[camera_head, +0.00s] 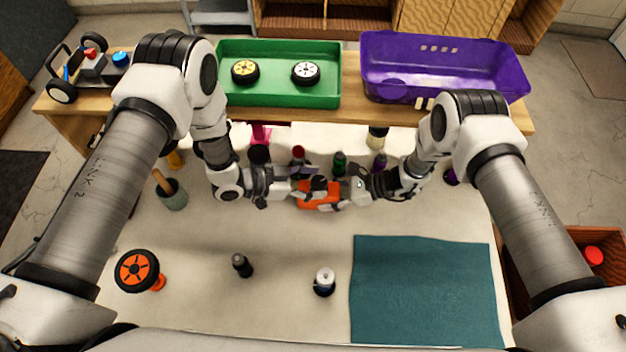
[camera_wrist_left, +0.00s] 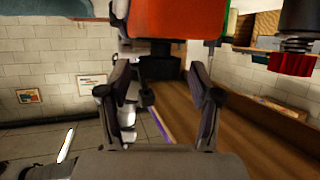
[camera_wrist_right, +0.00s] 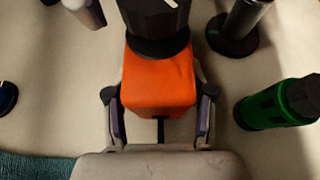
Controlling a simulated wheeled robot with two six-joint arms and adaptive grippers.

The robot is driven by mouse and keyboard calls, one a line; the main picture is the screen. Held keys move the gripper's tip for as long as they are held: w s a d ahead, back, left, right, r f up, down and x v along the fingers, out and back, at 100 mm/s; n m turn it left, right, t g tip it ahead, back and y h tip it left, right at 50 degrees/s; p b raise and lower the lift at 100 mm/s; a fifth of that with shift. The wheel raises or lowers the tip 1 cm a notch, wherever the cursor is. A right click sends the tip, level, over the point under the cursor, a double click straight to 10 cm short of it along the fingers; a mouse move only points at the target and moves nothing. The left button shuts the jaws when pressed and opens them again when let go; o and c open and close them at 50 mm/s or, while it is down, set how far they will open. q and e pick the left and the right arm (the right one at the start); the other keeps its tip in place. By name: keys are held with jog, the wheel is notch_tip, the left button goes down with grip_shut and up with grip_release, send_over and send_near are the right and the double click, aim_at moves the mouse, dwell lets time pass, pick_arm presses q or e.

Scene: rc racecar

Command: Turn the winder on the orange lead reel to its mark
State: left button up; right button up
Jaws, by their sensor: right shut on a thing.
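The orange lead reel (camera_head: 318,198) is near the middle of the table, with a black winder (camera_head: 319,183) on it. My right gripper (camera_head: 347,190) comes from the right and is shut on the reel's orange body; its fingers lie along both sides of the body (camera_wrist_right: 160,85) in the right wrist view. The black part (camera_wrist_right: 155,25) shows beyond it. My left gripper (camera_head: 297,180) is close to the winder from the left. The orange body (camera_wrist_left: 170,18) shows beyond. I cannot make out the mark.
Several bottles stand close behind the reel, including a green one (camera_head: 339,163) and a red-capped one (camera_head: 298,155). A teal mat (camera_head: 425,290) lies front right.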

pick_arm(q)
jog(key=c, duration=0.8)
jog(key=m+g, duration=0.1)
jog(key=g, duration=0.1)
jog(key=m+g, duration=0.1)
jog(key=m, duration=0.1)
jog(key=m+g, duration=0.1)
jog(key=g, duration=0.1)
jog(key=shift+w+m+g, duration=0.3)
jog(key=shift+m, duration=0.1)
jog(key=shift+c, duration=0.2)
jog(key=o, duration=1.2)
jog(key=shift+c, duration=0.2)
jog(key=w+a, duration=0.1)
jog(key=a, duration=1.2)
jog(key=shift+w+r, duration=0.2)
jog(key=shift+r, duration=0.05)
